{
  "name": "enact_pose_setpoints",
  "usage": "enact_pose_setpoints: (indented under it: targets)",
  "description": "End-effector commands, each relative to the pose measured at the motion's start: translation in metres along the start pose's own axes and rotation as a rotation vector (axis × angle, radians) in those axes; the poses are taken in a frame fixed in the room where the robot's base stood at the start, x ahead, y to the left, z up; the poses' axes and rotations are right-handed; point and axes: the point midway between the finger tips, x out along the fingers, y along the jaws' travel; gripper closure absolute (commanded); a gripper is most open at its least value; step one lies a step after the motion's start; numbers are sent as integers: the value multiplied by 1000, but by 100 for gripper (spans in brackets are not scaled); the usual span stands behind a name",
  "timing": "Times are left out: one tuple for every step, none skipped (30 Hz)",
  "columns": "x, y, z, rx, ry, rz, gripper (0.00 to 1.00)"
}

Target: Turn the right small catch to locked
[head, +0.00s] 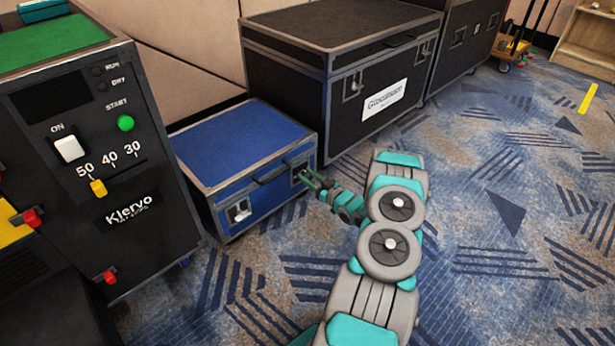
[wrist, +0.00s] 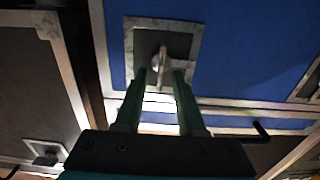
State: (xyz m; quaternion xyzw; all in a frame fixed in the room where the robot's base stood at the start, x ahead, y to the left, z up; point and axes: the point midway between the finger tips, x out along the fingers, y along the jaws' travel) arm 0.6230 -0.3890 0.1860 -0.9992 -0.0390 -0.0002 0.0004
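The blue case (head: 245,145) stands on the carpet with two small catches on its front. The right small catch (head: 298,174) is partly hidden behind my gripper (head: 309,178) in the head view. In the wrist view this catch (wrist: 161,52) is a metal plate with a raised turning tab, the tab upright in the picture. My gripper (wrist: 160,75) is open, its two green fingers on either side of the tab's lower end, with gaps showing. I cannot tell whether either finger touches it. The left catch (head: 239,211) is clear of the gripper.
A dark handle (head: 272,174) lies between the catches. A larger black case (head: 340,70) stands behind and right, close to my gripper. The black Klervo control cabinet (head: 100,150) stands at left. Patterned carpet (head: 500,200) is free at right.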

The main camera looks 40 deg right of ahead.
Motion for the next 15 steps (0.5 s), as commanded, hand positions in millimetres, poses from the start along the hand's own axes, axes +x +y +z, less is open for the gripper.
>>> enact_pose_setpoints:
  targets:
    - [0, 0, 0, 0, 0, 0, 61]
    - [0, 0, 0, 0, 0, 0, 61]
    - [0, 0, 0, 0, 0, 0, 61]
    - [0, 0, 0, 0, 0, 0, 61]
    - [0, 0, 0, 0, -1, 0, 61]
    - [0, 0, 0, 0, -1, 0, 65]
    - [0, 0, 0, 0, -1, 0, 68]
    - [0, 0, 0, 0, -1, 0, 71]
    - [0, 0, 0, -1, -1, 0, 76]
    - [0, 0, 0, -1, -1, 0, 79]
    - [0, 0, 0, -1, -1, 0, 83]
    - [0, 0, 0, -1, -1, 0, 87]
    - [0, 0, 0, -1, -1, 0, 90]
    - [0, 0, 0, -1, -1, 0, 94]
    - [0, 0, 0, 0, -1, 0, 98]
